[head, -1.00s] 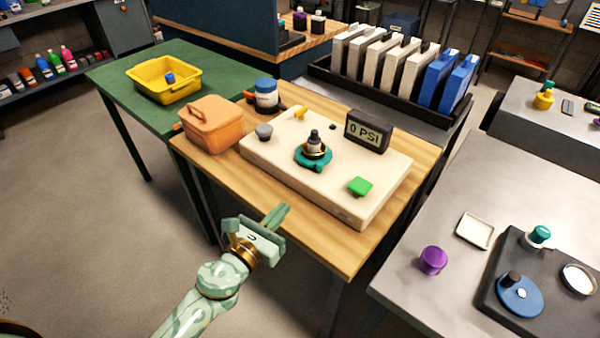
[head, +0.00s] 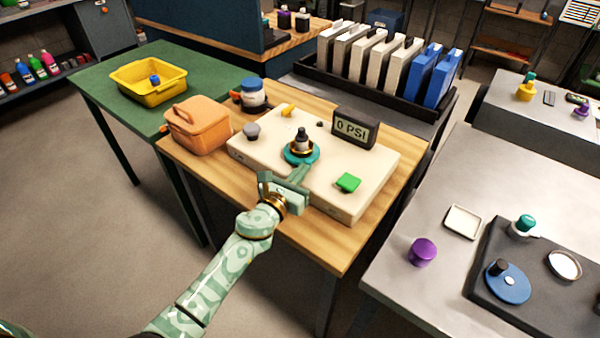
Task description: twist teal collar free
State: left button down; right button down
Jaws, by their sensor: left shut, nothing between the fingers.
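The teal collar (head: 316,157) is a lobed ring at the base of a black and brass fitting (head: 301,140) on a cream panel block (head: 343,204). The fitting stands upright. My left gripper (head: 303,171) is shut and empty, its fingers pointing at the near side of the collar. The fingertips overlap the collar's near edge in the picture; I cannot tell whether they touch it. My right gripper is not in view.

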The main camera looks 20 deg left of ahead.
pick_arm(q)
jog(key=shift+w+d+f+n+y+b, duration=0.15)
jog(key=shift+d+n+y+b, duration=0.25)
jog(key=shift+d+n+y, duration=0.55)
jog(key=shift+w+d+y, duration=0.2)
jog(key=shift+w+y, duration=0.1)
jog(key=shift+y, duration=0.05)
